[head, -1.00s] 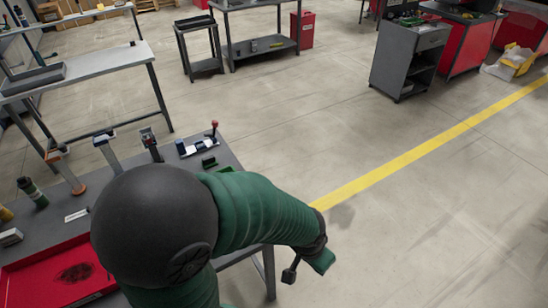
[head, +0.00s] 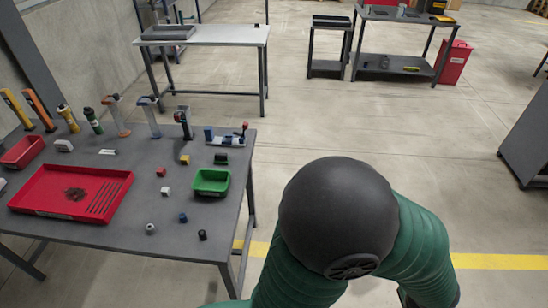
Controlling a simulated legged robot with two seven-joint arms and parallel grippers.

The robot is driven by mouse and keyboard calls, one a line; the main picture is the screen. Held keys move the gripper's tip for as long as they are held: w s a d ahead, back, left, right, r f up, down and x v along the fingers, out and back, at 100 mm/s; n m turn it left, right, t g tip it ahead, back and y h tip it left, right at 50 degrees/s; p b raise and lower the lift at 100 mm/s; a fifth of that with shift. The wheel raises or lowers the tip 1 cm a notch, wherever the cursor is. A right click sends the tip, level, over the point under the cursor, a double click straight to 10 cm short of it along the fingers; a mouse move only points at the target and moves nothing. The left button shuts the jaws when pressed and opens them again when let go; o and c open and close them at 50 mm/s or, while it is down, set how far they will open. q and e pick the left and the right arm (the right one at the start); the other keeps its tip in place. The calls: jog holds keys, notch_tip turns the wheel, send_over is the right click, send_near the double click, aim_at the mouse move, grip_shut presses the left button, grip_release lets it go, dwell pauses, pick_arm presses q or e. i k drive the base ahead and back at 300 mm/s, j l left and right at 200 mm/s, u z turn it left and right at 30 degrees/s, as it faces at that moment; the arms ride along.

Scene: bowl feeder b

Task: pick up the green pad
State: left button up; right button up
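No clear green pad can be picked out in the head view. A green tray (head: 211,182) sits at the right edge of the grey table (head: 130,220). A small dark, perhaps green, block (head: 221,158) lies just behind the tray; it is too small to tell what it is. One of my arms, green with a black rounded joint, fills the lower middle, to the right of the table and apart from the tray in the picture. Neither gripper shows.
A red tray (head: 72,192) lies at the table's left. Several small blocks, including a yellow one (head: 185,160) and a blue one (head: 183,218), are spread in front of upright tools. A light bench (head: 205,35) stands behind. Open floor lies to the right.

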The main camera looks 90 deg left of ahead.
aim_at(221, 159)
jog(key=i+u, duration=0.2)
jog(key=u, duration=0.3)
jog(key=i+u, duration=0.25)
jog(key=u, duration=0.2)
jog(key=i+u, duration=0.2)
jog(key=u, duration=0.3)
jog(key=i+l+u, duration=0.2)
jog(key=u, duration=0.3)
jog(key=i+u, duration=0.15)
jog(key=u, duration=0.3)
jog(key=i+u, duration=0.15)
jog(key=u, duration=0.35)
jog(key=i+u, duration=0.1)
jog(key=u, duration=0.35)
jog(key=i+l+u, duration=0.1)
jog(key=u, duration=0.4)
jog(key=i+l+u, duration=0.15)
jog(key=u, duration=0.3)
jog(key=l+u, duration=0.2)
jog(key=u, duration=0.3)
jog(key=i+l+u, duration=0.35)
jog(key=l+u, duration=0.4)
jog(key=i, duration=0.05)
